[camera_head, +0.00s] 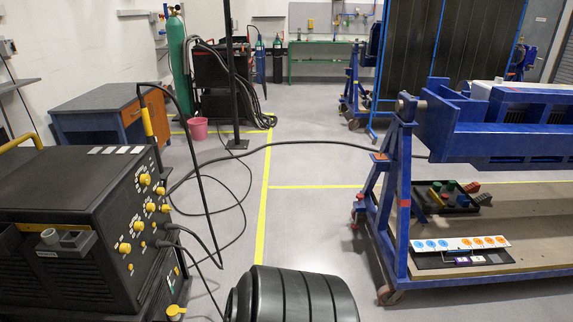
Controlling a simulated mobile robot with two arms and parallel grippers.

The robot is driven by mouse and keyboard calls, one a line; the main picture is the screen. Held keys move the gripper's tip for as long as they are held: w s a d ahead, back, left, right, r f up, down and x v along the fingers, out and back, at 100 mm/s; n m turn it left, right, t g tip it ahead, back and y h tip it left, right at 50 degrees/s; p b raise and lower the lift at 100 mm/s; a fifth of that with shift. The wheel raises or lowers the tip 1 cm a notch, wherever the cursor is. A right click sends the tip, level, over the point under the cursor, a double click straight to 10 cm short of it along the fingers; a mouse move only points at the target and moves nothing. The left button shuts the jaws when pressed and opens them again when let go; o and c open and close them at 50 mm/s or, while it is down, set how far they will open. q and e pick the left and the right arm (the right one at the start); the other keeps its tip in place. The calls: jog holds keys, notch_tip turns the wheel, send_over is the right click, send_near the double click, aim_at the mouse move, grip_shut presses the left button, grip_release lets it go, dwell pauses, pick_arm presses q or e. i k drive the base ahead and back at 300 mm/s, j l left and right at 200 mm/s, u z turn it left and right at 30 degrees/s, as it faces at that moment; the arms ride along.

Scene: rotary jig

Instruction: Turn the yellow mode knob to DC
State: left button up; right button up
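A black welding machine (60,190) stands at the left, its front panel (146,215) facing right and seen at a slant. Several yellow knobs sit on the panel, including an upper one (145,179), a middle one (138,226) and a lower one (125,248). The labels are too small to read. I cannot tell which knob is the mode knob, where it points, or which mark is DC. Neither of my grippers shows in the head view.
Black cables (203,190) loop from the machine over the floor. A black ribbed round thing (290,298) fills the bottom middle. The grey floor (310,225) between is clear.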

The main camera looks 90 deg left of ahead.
aim_at(124, 248)
jog(key=u, duration=4.3)
jog(key=i+l+u, duration=0.1)
jog(key=l, duration=0.25)
jog(key=i+l+u, duration=0.1)
jog(key=l, duration=0.2)
jog(key=i+l+u, duration=0.1)
jog(key=l, duration=0.25)
jog(key=i, duration=0.05)
